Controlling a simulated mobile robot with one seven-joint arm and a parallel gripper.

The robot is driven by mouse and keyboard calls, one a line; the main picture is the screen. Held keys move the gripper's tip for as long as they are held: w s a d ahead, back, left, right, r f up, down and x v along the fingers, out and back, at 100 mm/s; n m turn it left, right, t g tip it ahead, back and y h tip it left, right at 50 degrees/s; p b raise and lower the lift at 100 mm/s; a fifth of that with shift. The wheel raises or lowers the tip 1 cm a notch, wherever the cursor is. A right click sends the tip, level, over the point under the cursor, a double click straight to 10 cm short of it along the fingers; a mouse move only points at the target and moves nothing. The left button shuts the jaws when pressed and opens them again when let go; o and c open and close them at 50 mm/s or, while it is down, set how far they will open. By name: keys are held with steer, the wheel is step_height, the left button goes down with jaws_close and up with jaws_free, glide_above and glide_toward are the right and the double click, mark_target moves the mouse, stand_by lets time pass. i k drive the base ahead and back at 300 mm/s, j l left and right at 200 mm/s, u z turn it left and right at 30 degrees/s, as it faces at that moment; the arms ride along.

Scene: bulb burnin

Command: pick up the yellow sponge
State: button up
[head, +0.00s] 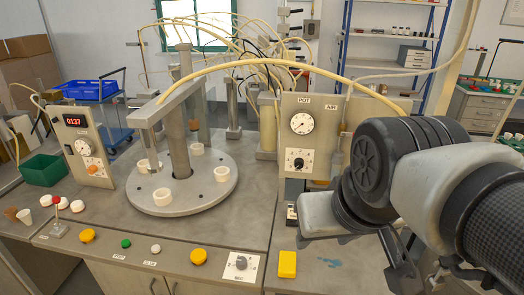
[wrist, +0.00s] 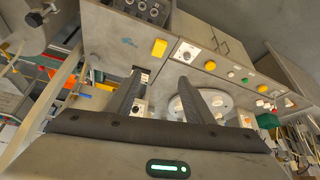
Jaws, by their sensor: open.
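The yellow sponge (head: 287,264) is a small upright-looking block near the front edge of the grey bench, left of a blue stain. It also shows in the wrist view (wrist: 159,47), beyond my fingertips and apart from them. My gripper (wrist: 161,80) is open and empty, its two dark fingers spread. In the head view my arm fills the right side, and the gripper is partly hidden at the lower right, right of the sponge.
A panel with a grey knob (head: 240,265) and a yellow button (head: 198,256) lie left of the sponge. A gauge box (head: 297,150) stands behind it. A round turntable (head: 150,200) with white cups is at left. The blue stain (head: 330,263) marks bare bench.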

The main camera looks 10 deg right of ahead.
mark_target(287, 259)
steer(key=j+z, duration=0.35)
steer(key=j, duration=0.15)
steer(key=j+z, duration=0.4)
steer(key=k+j+z, duration=0.1)
steer(key=j+z, duration=0.25)
steer(key=j, duration=0.15)
